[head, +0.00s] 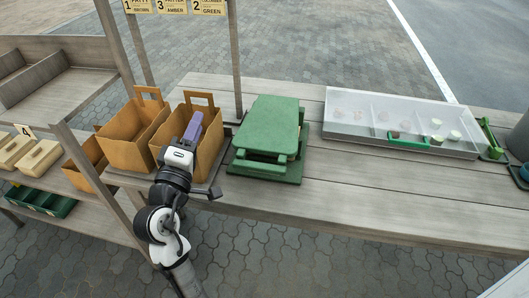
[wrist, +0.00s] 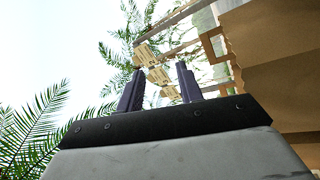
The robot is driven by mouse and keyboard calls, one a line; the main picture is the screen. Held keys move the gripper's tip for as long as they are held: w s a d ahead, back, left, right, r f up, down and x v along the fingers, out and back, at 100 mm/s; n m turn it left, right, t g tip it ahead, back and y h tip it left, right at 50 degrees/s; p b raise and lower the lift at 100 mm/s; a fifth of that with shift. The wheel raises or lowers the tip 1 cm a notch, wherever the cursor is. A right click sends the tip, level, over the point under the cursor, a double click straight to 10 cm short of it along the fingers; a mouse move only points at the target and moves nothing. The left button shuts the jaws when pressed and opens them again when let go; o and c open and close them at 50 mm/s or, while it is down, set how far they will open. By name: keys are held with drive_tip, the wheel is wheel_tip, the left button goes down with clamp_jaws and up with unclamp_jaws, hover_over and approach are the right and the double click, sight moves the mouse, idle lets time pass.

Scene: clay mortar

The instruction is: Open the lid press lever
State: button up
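The green press (head: 270,122) stands on the wooden table, right of the paper bags. Its broad flat green top lies over a dark green base. A green bar (head: 262,158) runs across its near side; I cannot tell whether this is the lever. My gripper (head: 194,126) is left of the press, in front of and over the right paper bag, apart from the press. In the wrist view my gripper (wrist: 160,88) has its two purple fingers spread with nothing between them. The press is not visible in the wrist view.
Two brown paper bags, left (head: 128,140) and right (head: 210,150), stand beside my arm. A clear-lidded case (head: 395,122) with a green handle lies right of the press. Posts (head: 236,60) carry signs (head: 172,5) behind. The table front (head: 380,190) is clear.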

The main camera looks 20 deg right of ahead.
sight(262, 164)
drive_tip(key=s+d+f+g+h, duration=0.3)
drive_tip(key=s+f+g, duration=0.4)
drive_tip(key=s+f, duration=0.5)
drive_tip(key=shift+m, duration=0.4)
drive_tip(key=p+x, duration=0.2)
drive_tip(key=x, duration=1.1)
drive_tip(key=shift+w+d+r+p, duration=0.1)
drive_tip(key=shift+w+d+p, duration=0.1)
drive_tip(key=shift+w+p, duration=0.2)
clamp_jaws()
